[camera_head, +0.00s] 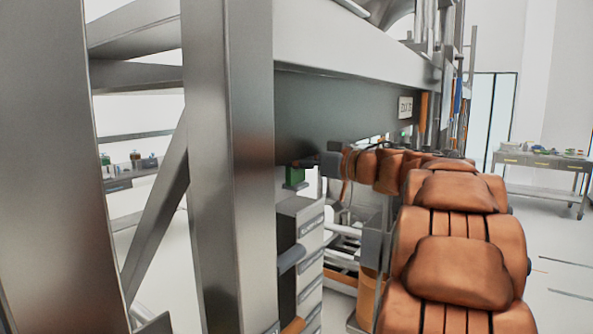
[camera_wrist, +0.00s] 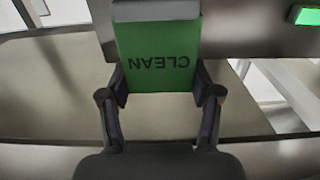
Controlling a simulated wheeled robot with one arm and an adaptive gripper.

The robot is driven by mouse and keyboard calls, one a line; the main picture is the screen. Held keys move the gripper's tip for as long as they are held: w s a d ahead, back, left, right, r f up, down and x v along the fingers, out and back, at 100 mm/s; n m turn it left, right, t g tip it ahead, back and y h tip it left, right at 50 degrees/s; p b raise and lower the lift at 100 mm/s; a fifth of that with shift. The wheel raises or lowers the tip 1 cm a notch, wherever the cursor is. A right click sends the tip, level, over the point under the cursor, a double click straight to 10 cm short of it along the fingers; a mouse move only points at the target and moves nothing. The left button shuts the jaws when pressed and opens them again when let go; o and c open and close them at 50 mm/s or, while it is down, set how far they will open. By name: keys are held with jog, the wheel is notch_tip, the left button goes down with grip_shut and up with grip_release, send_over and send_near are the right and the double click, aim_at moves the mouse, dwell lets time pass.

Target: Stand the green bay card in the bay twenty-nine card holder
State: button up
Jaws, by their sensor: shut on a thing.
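The green bay card (camera_wrist: 158,58) shows in the wrist view with the word CLEAN upside down. My gripper (camera_wrist: 160,88) is shut on it, with one finger at each side edge. A pale grey strip (camera_wrist: 155,11) crosses the card's far end; I cannot tell whether it is the card holder or part of the card. In the head view the card (camera_head: 295,176) is a small green patch just below the dark beam, beside my gripper (camera_head: 308,163). The bay twenty-nine card holder cannot be made out clearly.
A thick steel post (camera_head: 229,170) stands close on the left. A dark beam (camera_head: 345,112) runs above the card and bears a small white sign (camera_head: 405,107). A grey drawer unit (camera_head: 308,250) stands below. A bright green piece (camera_wrist: 305,15) shows at the wrist view's upper right.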

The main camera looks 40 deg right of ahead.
aim_at(299, 173)
jog(key=shift+w, duration=0.2)
jog(key=shift+f+p, duration=0.3)
jog(key=shift+f, duration=1.5)
jog(key=shift+f, duration=0.15)
jog(key=o, duration=1.2)
jog(key=shift+c, duration=0.2)
jog(key=shift+s, duration=0.1)
jog(key=b+v, duration=0.3)
jog(key=v, duration=0.9)
